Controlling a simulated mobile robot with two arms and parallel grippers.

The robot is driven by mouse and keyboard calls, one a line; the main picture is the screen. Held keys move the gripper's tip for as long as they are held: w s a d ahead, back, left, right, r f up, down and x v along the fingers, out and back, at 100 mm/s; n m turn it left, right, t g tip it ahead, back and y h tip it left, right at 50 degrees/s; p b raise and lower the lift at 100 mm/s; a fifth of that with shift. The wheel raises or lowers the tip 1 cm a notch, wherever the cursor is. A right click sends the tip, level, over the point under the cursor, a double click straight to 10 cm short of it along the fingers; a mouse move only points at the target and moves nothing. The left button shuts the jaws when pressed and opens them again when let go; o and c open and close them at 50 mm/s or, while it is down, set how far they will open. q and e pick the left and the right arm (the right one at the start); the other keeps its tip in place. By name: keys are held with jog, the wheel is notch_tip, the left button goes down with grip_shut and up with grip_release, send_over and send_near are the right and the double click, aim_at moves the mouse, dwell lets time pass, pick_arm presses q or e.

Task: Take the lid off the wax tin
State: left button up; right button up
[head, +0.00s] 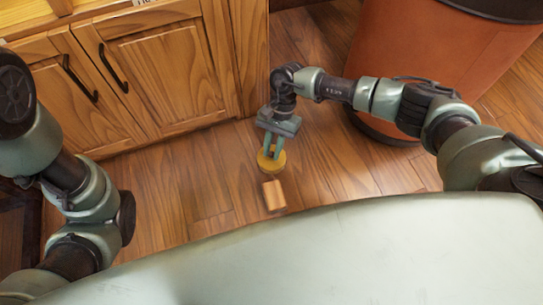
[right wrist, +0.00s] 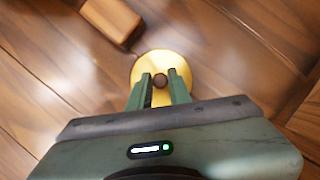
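The wax tin (head: 271,166) is a low, round yellow tin on the floor, below my right gripper. From above, its round yellow lid (right wrist: 150,62) shows in the right wrist view with a small dark brown knob (right wrist: 160,81) in the middle. My right gripper (head: 271,152) points down at it. In the right wrist view, its two green fingers (right wrist: 162,82) stand one on each side of the knob, close against it with no clear gap. The fingers and palm hide the near part of the lid. My left arm is at the left; its gripper is out of view.
A small wooden block (head: 274,196) lies on the plank floor close to the tin; it also shows in the right wrist view (right wrist: 112,20). A wooden cabinet (head: 160,75) with dark handles stands behind at left. A large orange-brown container (head: 425,50) stands at right.

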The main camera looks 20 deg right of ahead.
grip_shut()
